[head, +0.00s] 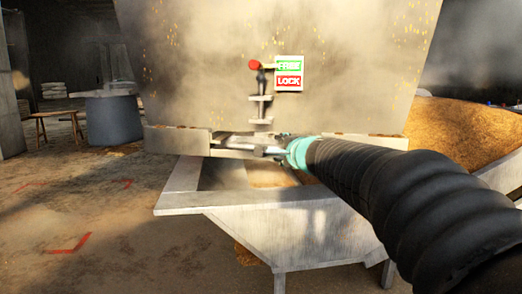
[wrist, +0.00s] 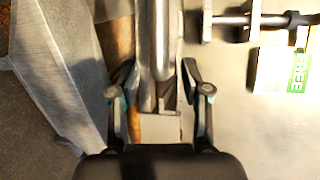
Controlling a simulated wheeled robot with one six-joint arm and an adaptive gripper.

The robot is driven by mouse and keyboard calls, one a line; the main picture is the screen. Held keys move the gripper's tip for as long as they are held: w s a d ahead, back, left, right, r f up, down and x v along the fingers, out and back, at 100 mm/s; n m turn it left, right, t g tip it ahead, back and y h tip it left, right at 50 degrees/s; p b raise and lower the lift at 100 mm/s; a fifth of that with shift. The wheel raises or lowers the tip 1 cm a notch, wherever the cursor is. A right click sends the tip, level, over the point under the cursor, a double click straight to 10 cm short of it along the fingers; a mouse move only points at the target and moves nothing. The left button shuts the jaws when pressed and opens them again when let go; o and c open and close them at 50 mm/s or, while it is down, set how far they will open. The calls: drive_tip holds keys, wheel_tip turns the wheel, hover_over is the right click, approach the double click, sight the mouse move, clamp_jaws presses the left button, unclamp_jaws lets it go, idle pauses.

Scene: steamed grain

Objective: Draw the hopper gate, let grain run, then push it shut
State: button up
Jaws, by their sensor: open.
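The grey metal hopper (head: 190,70) fills the back of the head view. Its latch has a red knob (head: 255,64), level with the green FREE half of the sign (head: 289,65), above red LOCK. A horizontal metal gate bar (head: 240,148) lies along the hopper's lower edge. My gripper (head: 284,146) is at this bar, partly hidden by my arm. In the wrist view my gripper (wrist: 158,70) is open, its fingers on either side of a metal bar (wrist: 154,45). Contact cannot be told.
A metal trough (head: 280,218) stands below the hopper, with some grain-coloured material inside. A large grain heap (head: 465,130) lies at right. A grey tub (head: 113,118) and wooden stool (head: 58,125) stand at left. The floor at front left is clear, with red marks.

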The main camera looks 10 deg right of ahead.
drive_tip(key=shift+x, duration=1.45)
drive_tip(key=shift+a, duration=0.1)
clamp_jaws()
